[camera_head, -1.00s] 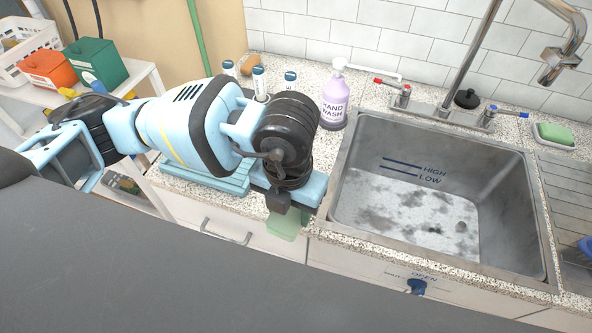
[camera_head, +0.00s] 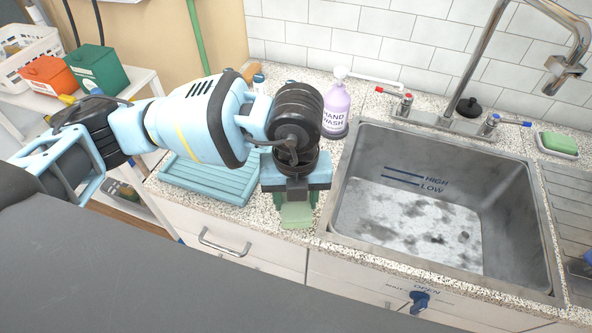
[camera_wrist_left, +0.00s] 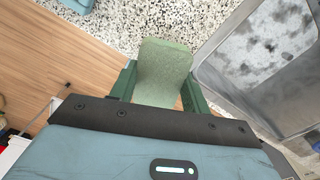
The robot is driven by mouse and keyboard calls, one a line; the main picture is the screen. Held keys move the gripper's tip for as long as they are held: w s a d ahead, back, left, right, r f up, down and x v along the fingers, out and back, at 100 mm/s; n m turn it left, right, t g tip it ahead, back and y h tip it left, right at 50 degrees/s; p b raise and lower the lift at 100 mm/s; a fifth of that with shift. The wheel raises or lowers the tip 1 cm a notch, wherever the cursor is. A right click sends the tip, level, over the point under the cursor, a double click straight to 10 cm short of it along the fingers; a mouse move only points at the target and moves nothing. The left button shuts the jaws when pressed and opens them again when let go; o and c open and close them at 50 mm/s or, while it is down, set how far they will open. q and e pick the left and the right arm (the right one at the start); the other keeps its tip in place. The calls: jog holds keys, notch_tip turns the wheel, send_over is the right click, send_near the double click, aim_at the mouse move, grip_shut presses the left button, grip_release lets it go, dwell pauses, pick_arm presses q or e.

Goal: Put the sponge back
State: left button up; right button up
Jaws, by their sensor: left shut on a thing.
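My left gripper (camera_head: 297,205) is shut on a pale green sponge (camera_head: 297,216), with one finger on each side of it. In the left wrist view the sponge (camera_wrist_left: 163,75) juts forward from between the dark green fingers, over the counter's front edge. Whether it touches the counter cannot be told. A white dish (camera_head: 558,152) with a brighter green block (camera_head: 560,142) sits at the back right of the sink (camera_head: 395,150). My right gripper is not in view.
A blue ribbed tray (camera_head: 208,181) lies on the counter left of my gripper. A purple hand wash bottle (camera_head: 337,108) stands behind the gripper. The tap (camera_head: 480,55) arches over the back of the sink. Bare speckled counter lies around the tray.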

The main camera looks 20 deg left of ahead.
pick_arm(q)
jog(key=w+a, duration=0.1)
jog(key=w, duration=0.2)
jog(key=w+a, duration=0.1)
jog(key=w, duration=0.2)
jog(key=w+a+f, duration=0.1)
jog(key=w, duration=0.2)
jog(key=shift+w+b, duration=0.3)
jog(key=shift+f, duration=1.7)
jog(key=shift+f, duration=0.1)
jog(key=o, duration=1.2)
jog(key=shift+f, duration=0.1)
notch_tip(320, 180, up, 12)
jog(key=shift+r+p, duration=0.2)
jog(key=shift+p, duration=0.1)
